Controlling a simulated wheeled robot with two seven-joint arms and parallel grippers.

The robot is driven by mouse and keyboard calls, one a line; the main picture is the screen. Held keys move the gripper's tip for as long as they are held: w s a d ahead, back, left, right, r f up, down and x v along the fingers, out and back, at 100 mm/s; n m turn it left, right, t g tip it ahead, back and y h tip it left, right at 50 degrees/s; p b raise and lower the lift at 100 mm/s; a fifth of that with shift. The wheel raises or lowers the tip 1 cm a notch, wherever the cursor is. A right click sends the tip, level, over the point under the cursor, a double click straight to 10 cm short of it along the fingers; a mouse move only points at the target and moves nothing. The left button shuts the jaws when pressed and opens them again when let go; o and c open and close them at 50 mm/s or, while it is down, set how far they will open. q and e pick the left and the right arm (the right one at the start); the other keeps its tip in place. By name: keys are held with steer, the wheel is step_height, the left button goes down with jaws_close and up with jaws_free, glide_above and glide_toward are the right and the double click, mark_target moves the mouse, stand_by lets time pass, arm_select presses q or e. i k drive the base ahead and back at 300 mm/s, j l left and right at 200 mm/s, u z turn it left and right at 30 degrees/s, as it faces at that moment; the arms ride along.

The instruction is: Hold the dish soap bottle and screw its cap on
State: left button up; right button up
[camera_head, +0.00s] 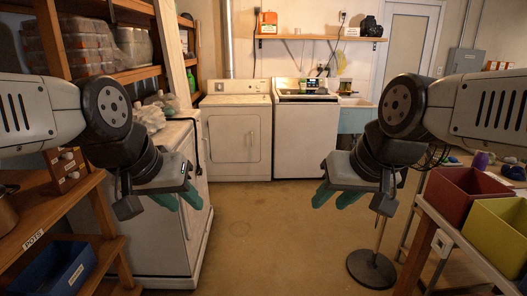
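I cannot make out the dish soap bottle or its cap for sure. A small greenish item (345,86) stands at the back by the utility sink (354,119), too small to tell whether it is the bottle. My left gripper (179,199) is open and empty, with teal fingertips pointing down, in front of a white appliance. My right gripper (336,197) is open and empty over the floor, right of centre. Both grippers are far from the sink.
A white dryer (236,139) and a washer (306,138) stand against the back wall. A wall shelf (318,38) hangs above. Red (462,193) and yellow (497,232) bins sit on a right-hand table. A round stand base (371,269) is on the floor. The middle floor is clear.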

mark_target(303, 81)
steer(key=i, duration=1.35)
steer(key=i+j+z, duration=0.1)
steer(key=i, duration=1.2)
steer(key=i+j, duration=0.15)
steer(key=i, duration=1.2)
steer(key=i+z, duration=0.25)
steer(key=z, duration=0.15)
steer(key=i+j, duration=0.1)
steer(key=i, duration=0.4)
steer(key=i+j+z, duration=0.1)
steer(key=i, duration=0.4)
steer(key=i+j, duration=0.1)
steer(key=i, duration=0.4)
steer(key=i+j+z, duration=0.1)
steer(key=i, duration=0.4)
steer(key=i+j, duration=0.2)
steer(key=i, duration=0.3)
